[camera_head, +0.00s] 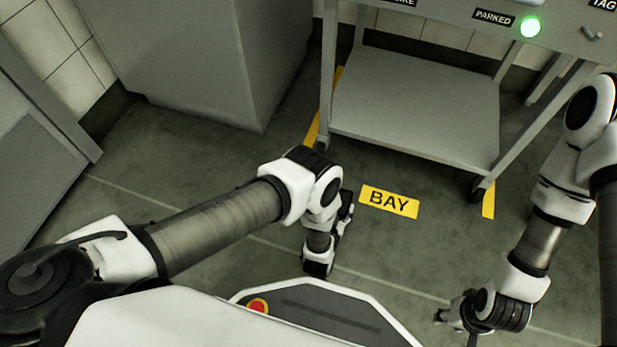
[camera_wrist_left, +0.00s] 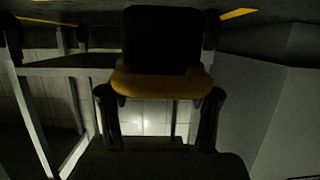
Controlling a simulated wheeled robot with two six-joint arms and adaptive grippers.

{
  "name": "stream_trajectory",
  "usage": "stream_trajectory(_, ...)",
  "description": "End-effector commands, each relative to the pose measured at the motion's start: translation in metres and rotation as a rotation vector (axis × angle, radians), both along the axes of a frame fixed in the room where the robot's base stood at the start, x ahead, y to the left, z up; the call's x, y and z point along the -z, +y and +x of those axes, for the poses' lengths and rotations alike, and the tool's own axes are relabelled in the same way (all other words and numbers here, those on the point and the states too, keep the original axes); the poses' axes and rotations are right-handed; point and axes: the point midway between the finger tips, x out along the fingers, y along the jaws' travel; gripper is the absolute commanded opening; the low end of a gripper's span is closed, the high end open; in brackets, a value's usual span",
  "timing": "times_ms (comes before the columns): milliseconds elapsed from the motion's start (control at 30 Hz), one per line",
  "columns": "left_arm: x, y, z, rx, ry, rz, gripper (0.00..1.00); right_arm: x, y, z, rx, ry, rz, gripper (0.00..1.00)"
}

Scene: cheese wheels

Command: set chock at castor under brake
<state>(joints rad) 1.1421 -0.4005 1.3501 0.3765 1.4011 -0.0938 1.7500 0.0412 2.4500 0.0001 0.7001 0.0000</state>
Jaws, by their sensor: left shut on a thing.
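A dark chock with a yellow edge (camera_wrist_left: 160,86) sits between the fingers of my left gripper (camera_wrist_left: 160,105) in the left wrist view. The chock does not show in the head view, where my left gripper (camera_head: 345,207) is low over the floor, partly behind its own arm. The cart's front left castor (camera_head: 322,145) is beyond that gripper, with a clear gap between them. The front right castor (camera_head: 477,189) is farther right. A cut-off label ending in "KE" (camera_head: 403,2) is at the cart's upper left. My right gripper (camera_head: 452,325) looks open and empty, low at the right.
The grey cart (camera_head: 415,115) has a low shelf and a lit green lamp (camera_head: 530,27) beside a "PARKED" label (camera_head: 494,17). A yellow "BAY" plate (camera_head: 390,201) and yellow strips (camera_head: 488,200) mark the floor. A grey cabinet (camera_head: 200,60) stands left of the cart.

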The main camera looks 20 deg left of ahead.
Motion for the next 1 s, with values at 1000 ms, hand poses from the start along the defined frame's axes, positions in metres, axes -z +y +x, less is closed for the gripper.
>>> stream_trajectory(1000, 0.051, 0.122, 0.101, 0.001, -0.003, 0.0, 0.07, 0.104, -0.001, 0.007, 0.008, -0.019, -0.004, 0.4)
